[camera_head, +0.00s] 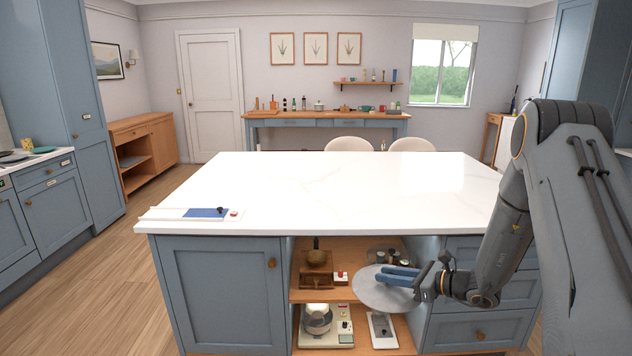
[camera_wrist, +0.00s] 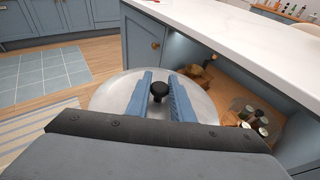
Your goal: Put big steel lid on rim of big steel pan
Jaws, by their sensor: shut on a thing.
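The big steel lid (camera_head: 372,295) is a grey round disc, held roughly level in front of the island's open shelves. It also shows in the wrist view (camera_wrist: 108,99), with its black knob (camera_wrist: 159,90) between the two blue fingers. My gripper (camera_head: 397,276) is shut on the lid by this knob. The lid is clear of the worktop, out in front of the shelf opening. I cannot make out the big steel pan for certain in either view.
The white island worktop (camera_head: 330,185) is mostly bare, with a board and blue mat (camera_head: 206,212) at its front left. The upper shelf (camera_head: 310,295) holds a wooden box and several jars. The lower shelf has a scale-like appliance (camera_head: 341,322).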

